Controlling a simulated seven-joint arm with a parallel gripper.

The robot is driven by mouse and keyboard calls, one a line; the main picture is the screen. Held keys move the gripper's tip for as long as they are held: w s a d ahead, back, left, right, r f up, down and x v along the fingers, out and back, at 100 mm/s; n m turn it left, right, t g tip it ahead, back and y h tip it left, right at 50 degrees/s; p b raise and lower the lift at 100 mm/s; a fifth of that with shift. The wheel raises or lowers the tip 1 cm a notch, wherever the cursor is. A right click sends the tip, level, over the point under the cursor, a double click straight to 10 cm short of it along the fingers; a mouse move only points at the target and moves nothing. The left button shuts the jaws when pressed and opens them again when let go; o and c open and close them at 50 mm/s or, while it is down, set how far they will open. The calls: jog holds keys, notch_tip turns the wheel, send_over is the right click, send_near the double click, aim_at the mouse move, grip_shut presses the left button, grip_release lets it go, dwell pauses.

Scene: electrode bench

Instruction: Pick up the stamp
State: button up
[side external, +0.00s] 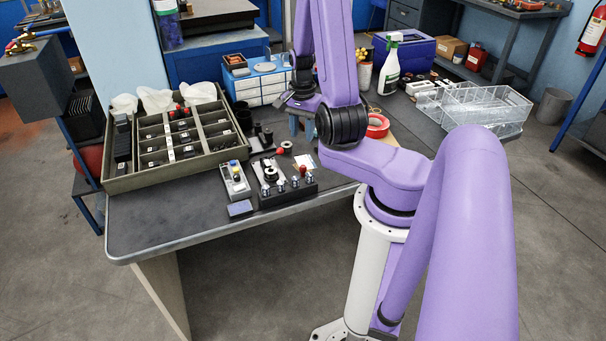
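My gripper (301,128) hangs over the back part of the grey bench, partly behind my own arm. Its two blue-grey fingers point down and look apart, with nothing visible between them. I cannot single out the stamp for certain. Small dark upright pieces (264,134) stand just left of my gripper. A small red-topped piece (280,151) is in front of them, left of and nearer than my gripper. Either could be the stamp; they are too small to tell.
A large divided tray (128,182) fills the bench's left side. A black block with metal posts (288,190) and a small grey box (235,180) sit near the front edge. Red tape (378,126), a spray bottle (389,68) and clear bins (486,106) are at right. The front-left bench (165,220) is bare.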

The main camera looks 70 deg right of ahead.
aim_at(303, 166)
jog(key=shift+s+d+f, duration=0.1)
jog(key=shift+f, duration=6.35)
grip_shut()
